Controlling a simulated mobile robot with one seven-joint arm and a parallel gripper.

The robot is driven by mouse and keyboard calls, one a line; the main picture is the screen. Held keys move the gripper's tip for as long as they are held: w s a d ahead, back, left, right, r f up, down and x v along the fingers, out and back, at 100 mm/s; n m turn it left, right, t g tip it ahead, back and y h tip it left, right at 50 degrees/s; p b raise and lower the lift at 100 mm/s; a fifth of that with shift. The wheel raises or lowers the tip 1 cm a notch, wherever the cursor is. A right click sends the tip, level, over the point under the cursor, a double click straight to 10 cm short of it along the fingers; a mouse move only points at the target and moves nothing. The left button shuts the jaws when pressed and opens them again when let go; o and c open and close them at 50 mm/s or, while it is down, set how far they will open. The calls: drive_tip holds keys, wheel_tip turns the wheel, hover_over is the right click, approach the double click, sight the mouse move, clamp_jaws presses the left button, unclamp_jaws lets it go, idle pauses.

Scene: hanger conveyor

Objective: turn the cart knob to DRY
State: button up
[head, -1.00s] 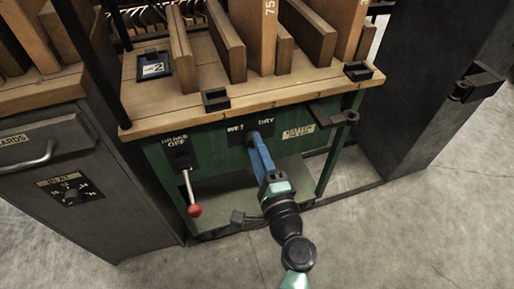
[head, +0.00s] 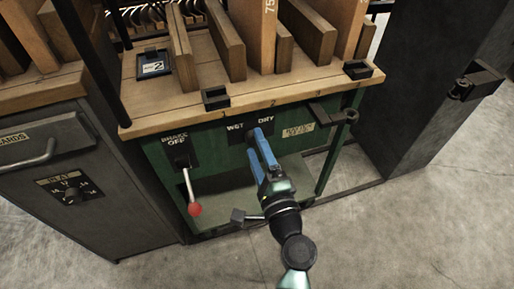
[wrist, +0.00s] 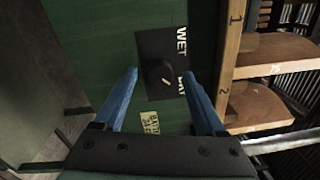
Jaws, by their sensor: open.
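The cart (head: 215,143) is a green cabinet with a wooden top. Its dark knob (wrist: 160,76) sits on a black plate lettered WET and DRY (wrist: 172,60). The knob's short white mark slants toward the DRY side in the wrist view. My gripper (wrist: 159,74) is open, with one blue finger on each side of the knob and a visible gap to each. In the head view my gripper (head: 258,136) reaches the plate (head: 250,127) just below the lettering, and its fingers largely hide the knob there.
A brake lever with a red ball (head: 195,209) hangs left of my gripper, under a BRAKE OFF label. A dark bracket (head: 335,114) juts out at the right. Wooden boards stand on the cart top. A grey cabinet (head: 80,215) is at left; open floor lies in front.

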drive_tip(key=p+v, duration=0.1)
drive_tip(key=v, duration=1.2)
